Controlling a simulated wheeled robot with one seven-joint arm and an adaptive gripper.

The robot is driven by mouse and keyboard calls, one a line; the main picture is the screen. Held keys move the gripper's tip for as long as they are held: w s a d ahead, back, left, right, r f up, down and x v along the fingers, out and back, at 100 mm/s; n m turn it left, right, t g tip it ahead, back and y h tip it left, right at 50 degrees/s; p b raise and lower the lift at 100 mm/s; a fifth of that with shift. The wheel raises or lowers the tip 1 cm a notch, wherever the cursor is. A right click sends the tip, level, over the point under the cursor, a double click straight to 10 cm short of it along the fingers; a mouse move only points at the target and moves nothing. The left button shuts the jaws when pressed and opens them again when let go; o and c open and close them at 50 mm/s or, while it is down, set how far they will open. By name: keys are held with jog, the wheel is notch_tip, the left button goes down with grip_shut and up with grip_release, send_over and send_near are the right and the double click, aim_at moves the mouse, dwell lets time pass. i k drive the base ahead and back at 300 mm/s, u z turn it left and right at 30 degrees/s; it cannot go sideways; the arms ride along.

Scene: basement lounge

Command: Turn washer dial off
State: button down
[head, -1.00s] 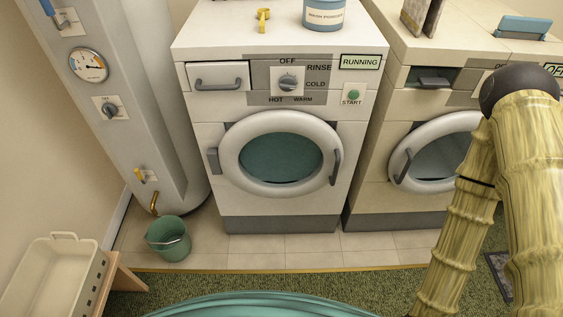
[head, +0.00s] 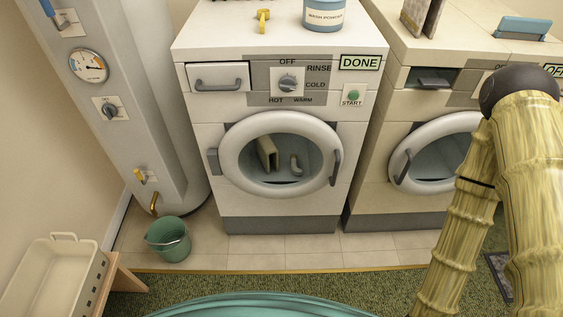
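The washer (head: 210,130) stands in the middle of the head view, with its round door (head: 229,153) closed. Its grey dial (head: 288,83) sits on a light plate, ringed by the labels OFF, RINSE, COLD, WARM and HOT. I cannot tell which label the dial points to. The display (head: 360,62) at the upper right of the panel reads DONE. The green start button (head: 353,95) is below it. A beige item (head: 267,153) and a small grey item (head: 296,165) show through the door glass. My arm is at the right; my gripper is not in view.
A second machine (head: 405,60) stands right of the washer. A yellow-handled item (head: 263,20) and a wash powder tub (head: 323,14) are on the washer top. A grey tank (head: 150,100) with a gauge, a green bucket (head: 169,240) and a basket (head: 55,280) are at left.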

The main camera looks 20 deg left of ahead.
aim_at(287, 83)
jog(key=u, duration=1.1)
jog(key=k, duration=0.6)
jog(key=u, duration=0.55)
